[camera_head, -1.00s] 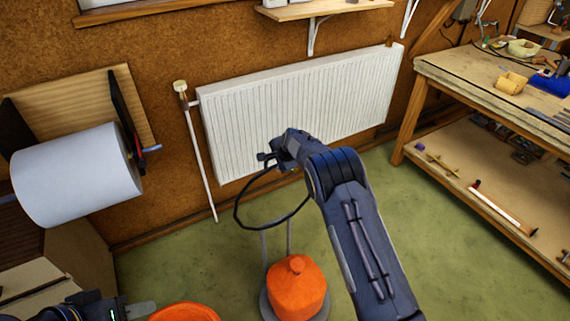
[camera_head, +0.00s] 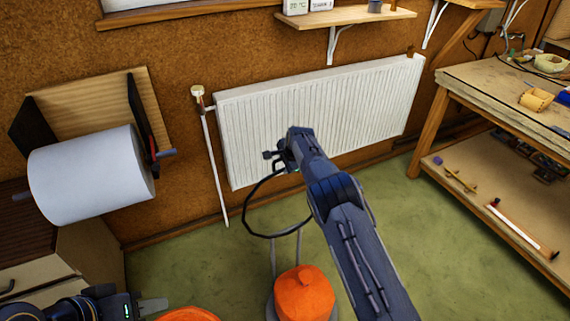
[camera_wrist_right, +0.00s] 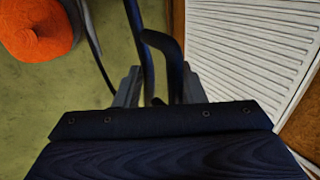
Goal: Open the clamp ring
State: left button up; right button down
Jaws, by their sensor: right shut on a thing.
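The clamp ring (camera_head: 245,212) is a thin black hoop hanging in the air in the head view. My right gripper (camera_head: 273,159) is shut on its upper part. In the right wrist view, dark bands of the clamp ring (camera_wrist_right: 145,60) pass between the fingers of my right gripper (camera_wrist_right: 160,88). Two band ends seem to lie side by side there; whether they are joined is hidden. My left gripper (camera_head: 152,306) is low at the left edge, apart from the ring; its finger opening cannot be made out.
An orange lidded container (camera_head: 304,293) stands on the green floor below the ring, and an orange rim (camera_head: 188,315) shows left of it. A white radiator (camera_head: 320,120) is behind. A paper roll (camera_head: 90,175) is at left, a wooden workbench (camera_head: 480,85) at right.

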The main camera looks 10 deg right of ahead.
jog(key=c, duration=1.5)
grip_release()
jog(key=shift+w+r, duration=0.1)
jog(key=shift+o, duration=0.2)
jog(key=shift+s+d+r, duration=0.1)
jog(key=shift+s+r, duration=0.1)
jog(key=shift+r, duration=0.25)
jog(key=b+v, duration=0.2)
jog(key=v, duration=0.4)
jog(key=shift+s+r, duration=0.2)
jog(key=shift+s, duration=0.1)
